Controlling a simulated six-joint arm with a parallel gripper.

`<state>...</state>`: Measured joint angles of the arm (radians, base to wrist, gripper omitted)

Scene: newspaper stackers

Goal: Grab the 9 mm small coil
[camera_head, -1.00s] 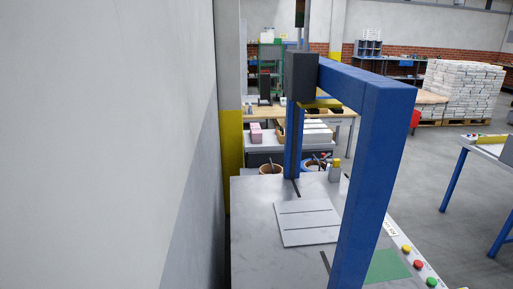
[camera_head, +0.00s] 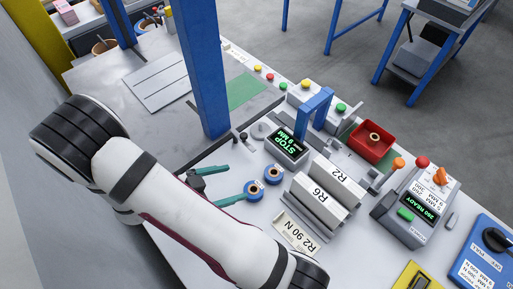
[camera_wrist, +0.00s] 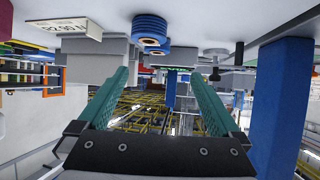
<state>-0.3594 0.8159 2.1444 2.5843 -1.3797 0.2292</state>
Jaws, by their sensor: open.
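Two small blue coils with copper-coloured centres lie side by side on the bench in the head view: a farther one (camera_head: 272,175) and a nearer one (camera_head: 254,189). They also show in the upside-down wrist view, a larger one (camera_wrist: 150,27) and a smaller one (camera_wrist: 155,50) behind it. I cannot read a size on either. My gripper (camera_head: 232,183) is open and empty, its teal fingers pointing right towards the coils. In the head view the lower fingertip appears close to the nearer coil; contact is unclear. The wrist view shows the gap between the fingertips (camera_wrist: 160,73) empty.
A display (camera_head: 288,144) reads STOP and 9 MM. White blocks marked R2 and R6 (camera_head: 324,194) stand right of the coils. A red tray (camera_head: 358,148) holds a yellowish ring. A blue post (camera_head: 202,75) rises behind my gripper. A sign (camera_head: 296,232) lies in front.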

